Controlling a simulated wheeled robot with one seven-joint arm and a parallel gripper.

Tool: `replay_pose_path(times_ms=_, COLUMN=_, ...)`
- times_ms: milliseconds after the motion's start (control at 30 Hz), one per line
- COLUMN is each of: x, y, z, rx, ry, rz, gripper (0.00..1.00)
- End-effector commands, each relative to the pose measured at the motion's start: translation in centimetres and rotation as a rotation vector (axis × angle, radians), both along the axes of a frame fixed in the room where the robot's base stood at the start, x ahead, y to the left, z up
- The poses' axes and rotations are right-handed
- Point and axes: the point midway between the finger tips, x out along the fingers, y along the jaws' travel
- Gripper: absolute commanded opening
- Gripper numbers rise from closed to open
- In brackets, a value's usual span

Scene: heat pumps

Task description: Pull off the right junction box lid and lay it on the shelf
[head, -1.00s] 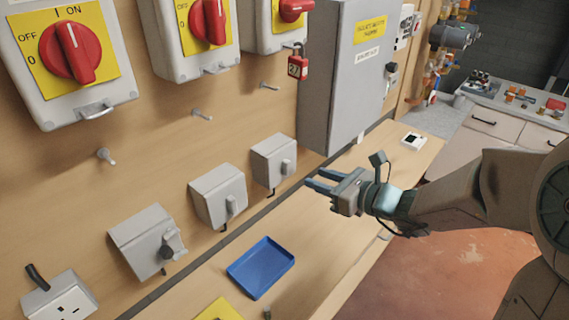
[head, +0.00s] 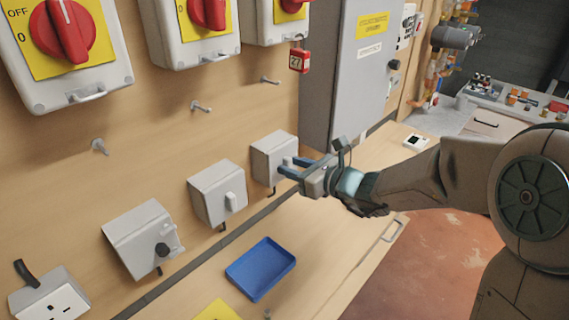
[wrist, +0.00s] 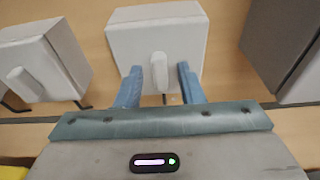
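The right junction box (head: 270,152) is a grey box on the wooden wall board, and its lid (wrist: 158,36) faces me with a raised upright handle (wrist: 160,70). My gripper (head: 288,168) is just in front of this lid. In the wrist view its two blue fingers (wrist: 161,84) are open, one on each side of the handle's lower end, with gaps between; I cannot tell if the tips reach past it. The shelf (head: 320,222) is the wooden ledge below the boxes.
Two more junction boxes, the middle one (head: 212,190) and the left one (head: 140,232), are on the board. A blue tray (head: 261,268) and a yellow item (head: 218,311) lie on the shelf. A tall grey cabinet (head: 343,75) stands right of the box. The shelf right of the tray is clear.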

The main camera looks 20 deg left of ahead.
Motion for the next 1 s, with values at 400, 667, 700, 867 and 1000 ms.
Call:
replay_pose_path(times_ms=400, x=0.0, y=0.0, z=0.0, rx=0.000, ry=0.000, rz=0.000, gripper=0.00)
replay_pose_path(times_ms=667, x=-0.1, y=-0.3, z=0.0, rx=0.000, ry=0.000, rz=-0.001, gripper=0.00)
replay_pose_path(times_ms=700, x=-0.1, y=-0.3, z=0.0, rx=0.000, ry=0.000, rz=-0.001, gripper=0.00)
replay_pose_path(times_ms=867, x=-0.3, y=-1.0, z=0.0, rx=-0.001, ry=0.000, rz=-0.002, gripper=0.00)
replay_pose_path(times_ms=1000, x=-0.7, y=-1.7, z=0.0, rx=0.000, ry=-0.001, rz=0.000, gripper=0.00)
